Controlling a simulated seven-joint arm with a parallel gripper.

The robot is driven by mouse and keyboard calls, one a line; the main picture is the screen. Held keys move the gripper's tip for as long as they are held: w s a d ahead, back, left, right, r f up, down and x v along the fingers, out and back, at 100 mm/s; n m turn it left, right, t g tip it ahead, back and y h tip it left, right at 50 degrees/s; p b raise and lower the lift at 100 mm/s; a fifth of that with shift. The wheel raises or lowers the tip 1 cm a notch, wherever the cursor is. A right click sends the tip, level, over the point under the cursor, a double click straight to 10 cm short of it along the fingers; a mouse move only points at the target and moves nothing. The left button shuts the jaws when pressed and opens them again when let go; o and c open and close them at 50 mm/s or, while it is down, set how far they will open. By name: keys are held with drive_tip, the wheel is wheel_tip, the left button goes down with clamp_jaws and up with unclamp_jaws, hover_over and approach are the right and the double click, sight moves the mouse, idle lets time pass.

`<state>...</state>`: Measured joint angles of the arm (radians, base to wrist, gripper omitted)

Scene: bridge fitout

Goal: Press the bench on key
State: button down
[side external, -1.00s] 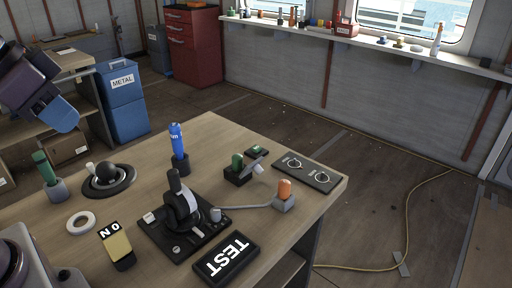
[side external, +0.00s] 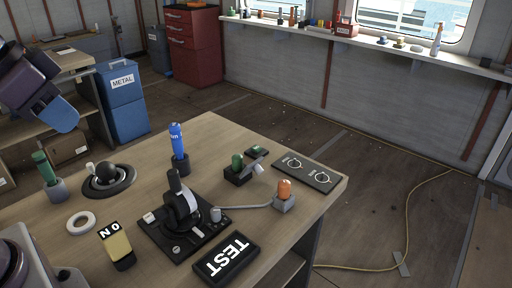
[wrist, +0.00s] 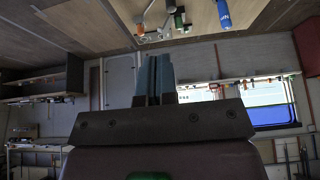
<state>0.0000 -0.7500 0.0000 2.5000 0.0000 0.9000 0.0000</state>
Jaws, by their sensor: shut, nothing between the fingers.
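The bench on key is a yellow rocker (side external: 117,247) in a black housing with white ON lettering, upside down in the side view. It sits on the wooden bench (side external: 215,130) near the front left. My gripper (side external: 64,116) is at the upper left of the side view, raised and well apart from the key. Its blue fingers (wrist: 154,78) are together and empty in the wrist view. The key cannot be made out in the wrist view.
A joystick unit (side external: 183,222), a TEST box (side external: 227,258), a white ring (side external: 81,223), a black ball unit (side external: 108,178) and a green-handled holder (side external: 46,174) surround the key. A blue bottle (side external: 177,141) and an orange-capped block (side external: 284,193) stand farther back. Bare wood shows between them.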

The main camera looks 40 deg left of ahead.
idle(0.5)
drive_tip(key=m+t+y, duration=0.1)
drive_tip(key=m+t, duration=0.3)
drive_tip(key=m, duration=0.4)
hover_over(257, 148)
wheel_tip(257, 148, down, 22)
drive_tip(key=shift+d, duration=0.1)
drive_tip(key=shift+f, duration=0.1)
drive_tip(key=shift+f, duration=4.25)
